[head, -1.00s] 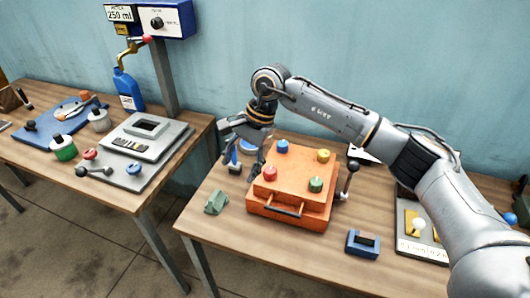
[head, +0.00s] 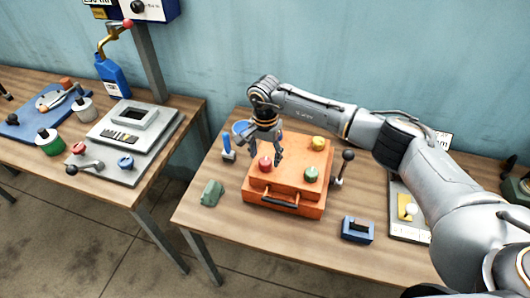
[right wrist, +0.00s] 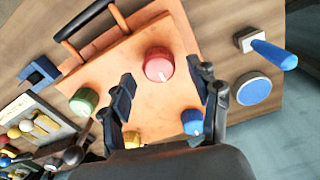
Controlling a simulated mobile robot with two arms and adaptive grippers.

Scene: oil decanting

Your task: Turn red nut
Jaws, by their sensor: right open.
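The red nut (head: 265,164) is a round knob on the top left of an orange box (head: 284,209). In the right wrist view the red nut (right wrist: 158,64) shows between and beyond the fingertips, with a white mark on its top. My right gripper (head: 265,152) hangs over the box near the red nut. It is open and empty, its two fingers (right wrist: 164,90) apart. A green nut (head: 311,174) and a yellow nut (head: 318,143) sit on the same box. A blue nut (right wrist: 193,122) shows in the right wrist view. My left gripper is not in view.
A lever with a black knob (head: 347,156) stands right of the box. A blue-handled piece (head: 227,147) and a green block (head: 209,193) lie to its left. A dark blue holder (head: 357,230) is at front right. The table front is mostly clear.

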